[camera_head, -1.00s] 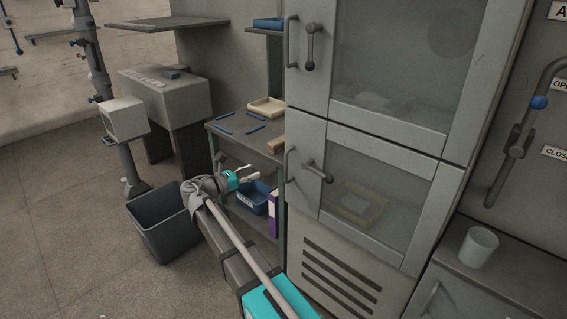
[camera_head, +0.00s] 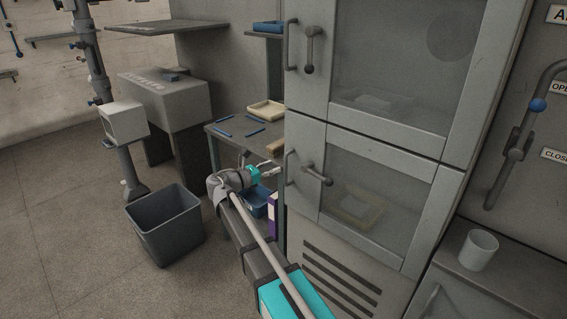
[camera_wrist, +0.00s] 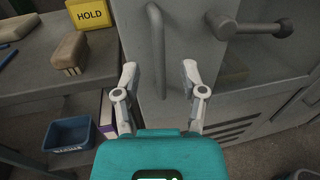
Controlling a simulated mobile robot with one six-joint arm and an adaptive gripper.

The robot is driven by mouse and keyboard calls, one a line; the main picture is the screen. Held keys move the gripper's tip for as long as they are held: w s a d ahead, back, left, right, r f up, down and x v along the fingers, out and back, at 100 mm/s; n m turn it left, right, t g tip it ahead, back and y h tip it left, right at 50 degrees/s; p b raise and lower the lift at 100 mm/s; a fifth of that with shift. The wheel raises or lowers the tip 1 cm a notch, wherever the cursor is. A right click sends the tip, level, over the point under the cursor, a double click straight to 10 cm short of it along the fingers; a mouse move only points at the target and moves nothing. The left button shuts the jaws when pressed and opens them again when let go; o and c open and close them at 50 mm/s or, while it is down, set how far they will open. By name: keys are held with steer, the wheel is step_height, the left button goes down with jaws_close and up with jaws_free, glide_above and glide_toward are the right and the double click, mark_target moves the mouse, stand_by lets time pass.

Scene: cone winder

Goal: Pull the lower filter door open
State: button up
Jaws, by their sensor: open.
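The lower filter door (camera_head: 375,182) is a grey framed door with a glass window. It looks shut; a yellowish framed item (camera_head: 358,205) shows dimly behind the glass. Its bar handle (camera_head: 289,168) runs upright at the door's left side, with a round-ended latch lever (camera_head: 316,174) to its right. My gripper (camera_head: 270,168) is just left of the handle. In the wrist view my gripper (camera_wrist: 160,78) is open and empty. The bar handle (camera_wrist: 157,45) stands ahead, between the lines of the two fingers; no contact shows. The latch lever (camera_wrist: 255,27) is at upper right.
The upper door (camera_head: 400,65) with its own handle is above. A workbench (camera_wrist: 30,90) with a tan block (camera_wrist: 70,52) and a yellow HOLD sign (camera_wrist: 91,14) is left of the cabinet. A blue bin (camera_wrist: 70,134) sits below. A grey waste bin (camera_head: 165,225) stands on open floor.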

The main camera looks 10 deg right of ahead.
steer(key=shift+x, duration=3)
jaws_close()
